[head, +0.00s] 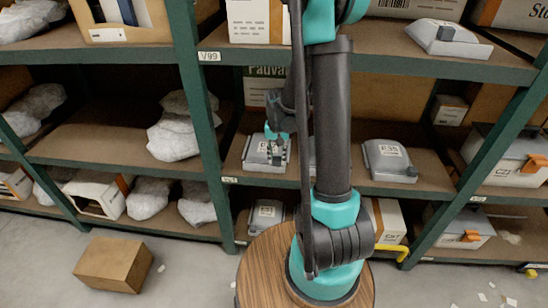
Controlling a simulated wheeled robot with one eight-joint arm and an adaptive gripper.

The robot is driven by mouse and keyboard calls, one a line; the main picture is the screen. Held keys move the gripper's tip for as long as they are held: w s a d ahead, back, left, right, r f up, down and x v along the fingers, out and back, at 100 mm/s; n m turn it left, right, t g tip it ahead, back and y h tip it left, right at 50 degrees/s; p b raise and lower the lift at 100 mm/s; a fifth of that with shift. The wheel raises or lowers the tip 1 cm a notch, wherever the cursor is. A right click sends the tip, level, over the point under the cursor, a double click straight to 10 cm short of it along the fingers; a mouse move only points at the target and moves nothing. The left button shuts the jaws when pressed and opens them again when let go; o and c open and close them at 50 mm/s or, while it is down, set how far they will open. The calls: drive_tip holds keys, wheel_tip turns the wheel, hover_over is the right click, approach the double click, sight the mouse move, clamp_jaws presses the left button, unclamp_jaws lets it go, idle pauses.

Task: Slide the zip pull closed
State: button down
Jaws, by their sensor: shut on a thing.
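My gripper (277,137) is at the middle shelf of the rack, left of my dark arm link. Its fingers are shut over the top of a grey case (252,158) with a pale label. The zip pull is too small to make out; it appears to be between the fingers, which hide it. How far the zip is closed cannot be seen. The case sits flat on the shelf board near its front edge.
Another grey case (388,160) stands right on the same shelf. A green rack post (196,110) rises left of my gripper. Plastic-wrapped bundles (172,140) lie in the bay further left. A cardboard box (113,264) is on the floor.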

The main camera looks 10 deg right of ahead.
sight(277, 159)
drive_tip(key=c, duration=1.2)
unclamp_jaws()
drive_tip(key=shift+o, duration=0.2)
drive_tip(key=shift+r, duration=0.15)
drive_tip(key=shift+r, duration=3.6)
